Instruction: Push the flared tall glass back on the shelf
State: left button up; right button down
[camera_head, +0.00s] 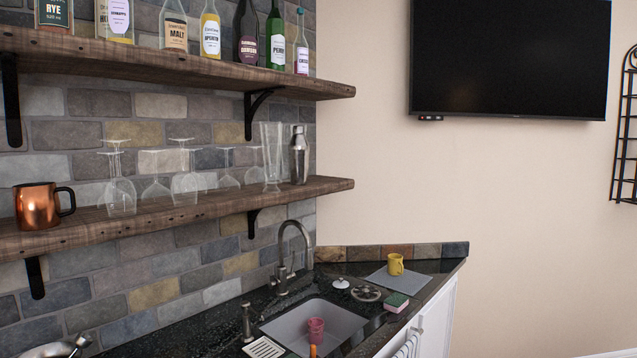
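The flared tall glass (271,155) is clear and stands upright on the lower wooden shelf (165,213), toward its right end. It stands close to the shelf's front edge, just left of a metal shaker (299,155). Its base is near the front of the board. Neither of my grippers shows in this view, so nothing is seen touching the glass.
Several upside-down stemmed glasses (185,177) and a copper mug (37,206) share the lower shelf. Bottles (210,32) line the upper shelf (150,67). Below are a faucet (291,245), a sink (315,322) with a pink cup, and a yellow mug (395,264).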

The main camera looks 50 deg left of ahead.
aim_at(269, 130)
jog(key=i+u, duration=0.1)
jog(key=i, duration=0.65)
jog(key=i+l+u, duration=0.1)
jog(key=i, duration=0.7)
jog(key=i+l+u, duration=0.1)
jog(key=u, duration=1.55)
